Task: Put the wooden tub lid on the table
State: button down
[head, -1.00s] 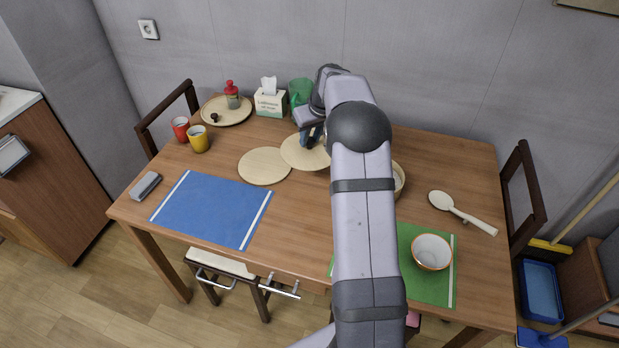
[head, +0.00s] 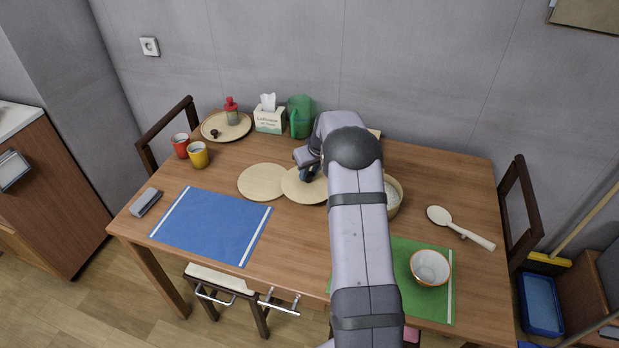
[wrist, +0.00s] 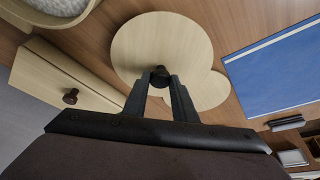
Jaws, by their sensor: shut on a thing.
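The round, light wooden tub lid (head: 303,190) is near the middle of the table (head: 300,232). In the wrist view the lid (wrist: 150,40) has a dark knob between my fingertips. My gripper (head: 306,174) is shut on that knob; its fingers also show in the wrist view (wrist: 160,82). The lid overlaps the edge of a round wooden board (head: 262,182) on its left. I cannot tell whether the lid touches the board or table or hangs just above. The wooden tub (head: 396,200), with whitish contents, stands right of the lid, partly hidden by my arm.
A wooden box (wrist: 65,75) with a knob lies beside the tub. A blue mat (head: 212,226) is at front left, a green mat (head: 390,292) with a bowl (head: 430,267) at front right. Cups, a tray (head: 212,133), tissue box (head: 269,120) and green jug (head: 300,117) stand behind.

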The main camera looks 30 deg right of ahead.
jog(key=shift+f, duration=1.35)
jog(key=shift+f, duration=0.1)
jog(key=c, duration=1.5)
grip_release()
jog(key=shift+o, duration=0.2)
jog(key=shift+r, duration=0.45)
jog(key=b+v, duration=0.1)
jog(key=v, duration=1)
jog(key=shift+s, duration=0.2)
jog(key=shift+r, duration=0.15)
